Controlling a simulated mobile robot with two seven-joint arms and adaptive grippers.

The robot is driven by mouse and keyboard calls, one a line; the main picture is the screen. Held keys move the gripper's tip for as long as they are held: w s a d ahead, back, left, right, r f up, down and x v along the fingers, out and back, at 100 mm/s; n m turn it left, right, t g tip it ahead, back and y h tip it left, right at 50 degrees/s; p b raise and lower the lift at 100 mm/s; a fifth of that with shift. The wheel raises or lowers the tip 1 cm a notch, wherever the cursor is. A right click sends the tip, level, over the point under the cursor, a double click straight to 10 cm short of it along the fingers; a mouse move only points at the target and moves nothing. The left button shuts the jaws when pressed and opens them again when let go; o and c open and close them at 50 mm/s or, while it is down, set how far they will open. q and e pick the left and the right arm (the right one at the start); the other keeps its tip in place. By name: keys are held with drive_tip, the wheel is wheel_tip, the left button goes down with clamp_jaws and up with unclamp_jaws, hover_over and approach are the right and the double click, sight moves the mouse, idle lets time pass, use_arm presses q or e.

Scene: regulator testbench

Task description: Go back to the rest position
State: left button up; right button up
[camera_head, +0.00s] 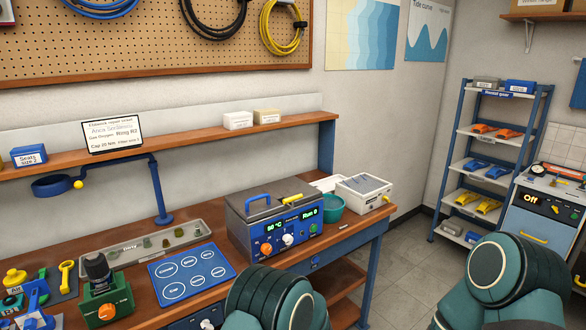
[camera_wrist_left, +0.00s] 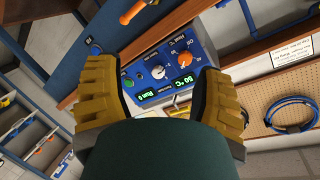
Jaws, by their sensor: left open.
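My left gripper (camera_wrist_left: 155,88) shows in the left wrist view with its two yellow ribbed fingers spread apart and nothing between them. Beyond the fingers is the blue control panel of the bath unit (camera_wrist_left: 165,72), with green displays and knobs; the view is tilted. In the head view two teal-and-black parts of my arms fill the lower middle and lower right. Neither gripper shows in the head view, and my right gripper is in no view.
The bath unit (camera_head: 275,222) stands on the wooden bench, beside a teal bowl (camera_head: 330,204) and a white box device (camera_head: 364,192). A blue marked mat (camera_head: 190,274), a grey tray (camera_head: 130,251) and a green fixture (camera_head: 103,302) lie left. A blue shelf rack (camera_head: 443,165) stands right, across open floor.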

use_arm(q)
drive_tip(key=s+a+f+n+g+h, duration=0.3)
drive_tip(key=s+a+f+g+h, duration=0.3)
drive_tip(key=s+a+f, duration=0.35)
drive_tip(key=s+a+n+g+h, duration=0.1)
drive_tip(key=s+g+h, duration=0.3)
drive_tip(key=s, duration=1.6)
drive_tip(key=shift+f+n+g, duration=0.15)
drive_tip(key=shift+n+g, duration=0.65)
drive_tip(key=shift+g, duration=0.1)
drive_tip(key=shift+w, duration=0.15)
